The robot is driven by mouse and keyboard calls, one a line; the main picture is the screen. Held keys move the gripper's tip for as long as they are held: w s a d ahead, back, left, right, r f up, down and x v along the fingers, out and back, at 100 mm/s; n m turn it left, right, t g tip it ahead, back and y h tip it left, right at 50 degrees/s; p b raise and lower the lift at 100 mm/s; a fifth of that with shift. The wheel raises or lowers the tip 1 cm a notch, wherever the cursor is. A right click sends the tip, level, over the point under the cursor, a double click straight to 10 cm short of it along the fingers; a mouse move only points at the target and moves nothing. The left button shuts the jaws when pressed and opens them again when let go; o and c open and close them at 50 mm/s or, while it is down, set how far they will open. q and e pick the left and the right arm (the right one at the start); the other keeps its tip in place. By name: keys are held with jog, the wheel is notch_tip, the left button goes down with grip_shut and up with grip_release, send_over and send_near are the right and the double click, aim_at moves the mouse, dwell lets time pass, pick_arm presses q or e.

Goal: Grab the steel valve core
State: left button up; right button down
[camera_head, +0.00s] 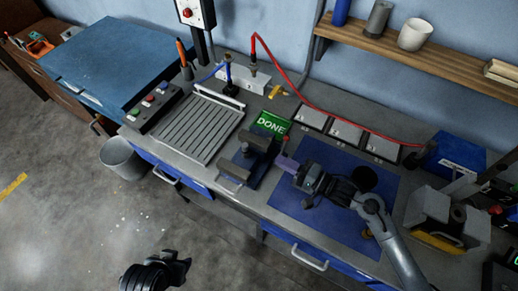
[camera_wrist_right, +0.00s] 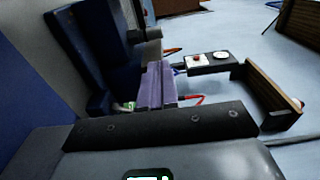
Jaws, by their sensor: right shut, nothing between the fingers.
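I cannot pick out the steel valve core for certain. A dark fixture (camera_head: 250,163) with grey cylindrical parts stands at the front of the bench, left of the blue mat. My right gripper (camera_head: 285,162) points left toward this fixture from above the mat's left edge. In the right wrist view its purple fingers (camera_wrist_right: 157,86) are together with nothing seen between them. My left gripper (camera_head: 185,264) hangs low over the floor in front of the bench, and its finger gap is not clear.
The blue mat (camera_head: 312,222) is mostly bare under my right arm. A green DONE sign (camera_head: 271,123) stands behind the fixture. A ribbed tray (camera_head: 198,130) lies to its left. Three labelled pads (camera_head: 346,133) line the back. A bucket (camera_head: 121,159) stands on the floor.

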aim_at(247, 148)
jog(key=x, duration=0.9)
jog(key=shift+a, duration=0.1)
jog(key=shift+s+a+r+p, duration=0.2)
jog(key=shift+a+r+p, duration=0.1)
jog(key=shift+a+p, duration=0.3)
jog(key=shift+a+f, duration=0.1)
jog(key=shift+a, duration=0.3)
jog(key=shift+a+f, duration=0.1)
jog(key=shift+f, duration=0.05)
jog(key=shift+s+d, duration=0.1)
jog(key=shift+d, duration=0.1)
